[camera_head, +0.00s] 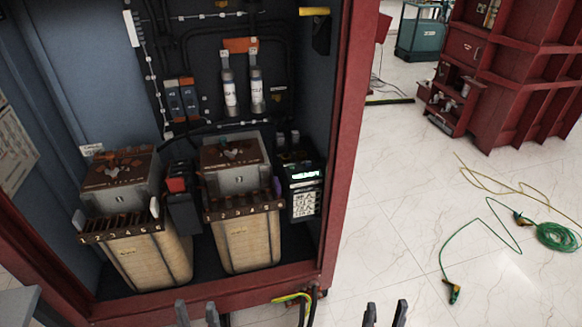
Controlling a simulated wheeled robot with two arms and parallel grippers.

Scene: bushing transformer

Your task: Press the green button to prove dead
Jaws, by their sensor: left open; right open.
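A black device (302,190) stands inside the open red cabinet, at its right wall. A small bright green lit strip (305,175) shows on its front; I cannot tell whether this is the green button. White labels sit below the strip. My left gripper (197,312) is at the bottom edge, in front of the cabinet's lower sill, with its fingers apart and nothing between them. My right gripper (385,314) is at the bottom edge, right of the cabinet, open and empty. Both are well below the device and touch nothing visible.
Two transformer units, left (140,250) and right (245,235), fill the cabinet floor. A black unit with a red part (177,185) stands between them. The red door frame (345,150) edges the opening.

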